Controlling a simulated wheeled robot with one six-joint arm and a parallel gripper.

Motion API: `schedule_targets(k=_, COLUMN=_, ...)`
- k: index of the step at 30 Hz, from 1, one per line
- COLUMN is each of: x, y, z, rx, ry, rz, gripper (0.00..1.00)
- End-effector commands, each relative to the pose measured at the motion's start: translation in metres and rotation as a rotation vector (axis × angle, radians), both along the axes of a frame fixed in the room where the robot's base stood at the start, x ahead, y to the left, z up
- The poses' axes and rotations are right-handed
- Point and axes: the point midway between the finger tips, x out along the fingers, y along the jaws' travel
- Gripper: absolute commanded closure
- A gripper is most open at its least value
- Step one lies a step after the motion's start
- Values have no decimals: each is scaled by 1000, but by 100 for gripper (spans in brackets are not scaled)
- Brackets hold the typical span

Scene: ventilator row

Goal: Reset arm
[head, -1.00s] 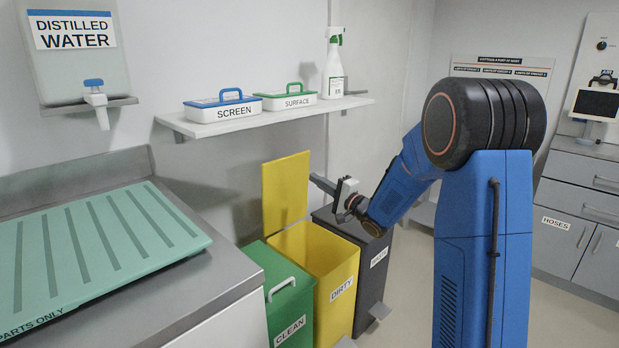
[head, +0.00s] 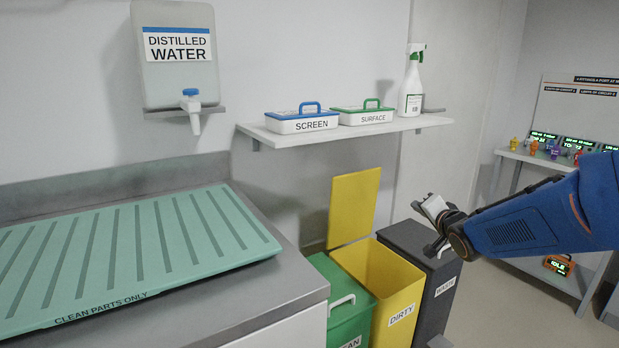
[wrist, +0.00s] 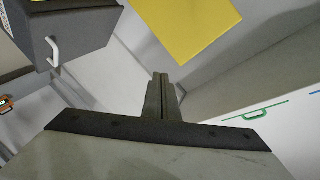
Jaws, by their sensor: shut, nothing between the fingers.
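My gripper (head: 432,208) hangs over the dark grey waste bin at the right of the bin row in the head view. My blue arm reaches in from the right edge. In the wrist view my gripper's fingers (wrist: 160,97) are together with nothing between them. The gripper is shut and empty, and it touches nothing that I can see.
The yellow DIRTY bin (head: 402,313) has its lid up. The green CLEAN bin (head: 350,318) and grey bin (head: 441,290) flank it. A wall shelf (head: 350,131) holds boxes and a spray bottle (head: 412,85). A counter (head: 290,285) with a green mat (head: 120,255) lies left.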

Motion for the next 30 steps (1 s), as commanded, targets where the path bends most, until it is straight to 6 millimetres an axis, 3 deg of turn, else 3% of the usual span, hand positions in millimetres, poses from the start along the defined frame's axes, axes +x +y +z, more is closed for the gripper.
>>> schedule_targets(k=7, x=-77, y=-13, z=-5, rx=-256, ry=182, rz=-57, gripper=100)
schedule_targets(k=14, x=-163, y=-14, z=-25, rx=-451, ry=392, rz=-14, gripper=100)
schedule_targets(k=24, x=-309, y=8, z=-64, rx=-659, ry=684, rz=236, gripper=100)
schedule_targets(k=30, x=-379, y=25, z=-83, rx=-730, ry=789, rz=421, gripper=100)
